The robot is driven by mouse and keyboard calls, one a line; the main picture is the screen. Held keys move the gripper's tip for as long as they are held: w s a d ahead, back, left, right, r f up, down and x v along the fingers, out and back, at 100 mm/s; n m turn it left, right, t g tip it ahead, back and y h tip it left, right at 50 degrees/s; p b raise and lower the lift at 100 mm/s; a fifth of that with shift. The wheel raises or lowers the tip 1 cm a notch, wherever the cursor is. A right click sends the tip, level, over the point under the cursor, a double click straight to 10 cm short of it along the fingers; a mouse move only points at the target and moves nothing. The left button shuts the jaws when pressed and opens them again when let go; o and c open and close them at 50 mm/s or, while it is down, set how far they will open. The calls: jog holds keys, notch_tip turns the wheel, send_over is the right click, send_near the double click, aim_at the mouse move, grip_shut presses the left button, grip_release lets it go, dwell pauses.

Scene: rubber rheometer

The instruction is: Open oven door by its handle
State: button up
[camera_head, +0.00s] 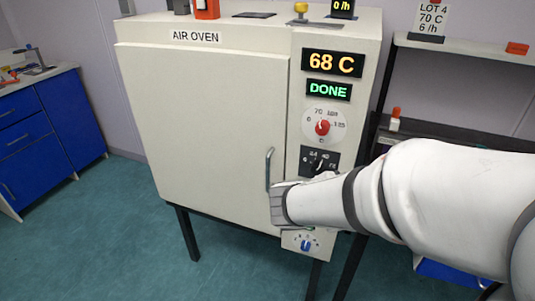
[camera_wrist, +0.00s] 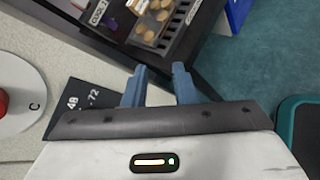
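The air oven (camera_head: 345,25) is a large cream box on dark legs. Its door (camera_head: 200,125) is shut in the head view. A grey vertical bar handle (camera_head: 268,168) is on the door's right edge, and my wrist covers its lower end. My wrist is close to the handle in the picture, but I cannot tell whether they touch. The fingers of my gripper are not clear in the head view. In the wrist view my gripper (camera_wrist: 158,80) shows two blue fingers apart, with nothing between them. The handle is not in the wrist view.
The oven's control panel has a red-knobbed dial (camera_head: 322,127), a black timer dial (camera_head: 319,161) and a blue knob (camera_head: 306,246). A dark shelf unit (camera_head: 450,58) stands right of the oven; the wrist view shows a tray of round samples (camera_wrist: 156,20). Floor left of the oven is clear.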

jog(key=w+a+f+n+t+y+b, duration=0.1)
jog(key=w+a+f+n+t+b, duration=0.2)
jog(key=w+a+n+t, duration=0.35)
jog(key=n+t+y+b, duration=0.35)
jog(key=n+y, duration=0.25)
jog(key=n, duration=0.3)
send_near(267, 169)
jog(key=w, duration=0.3)
jog(key=shift+t, duration=0.3)
jog(key=w, duration=0.2)
jog(key=w+d, duration=0.1)
jog(key=w, duration=0.2)
jog(key=w+d, duration=0.1)
jog(key=w, duration=0.1)
jog(key=shift+w+f, duration=0.2)
jog(key=shift+f, duration=0.05)
grip_shut()
jog(key=shift+a, duration=0.1)
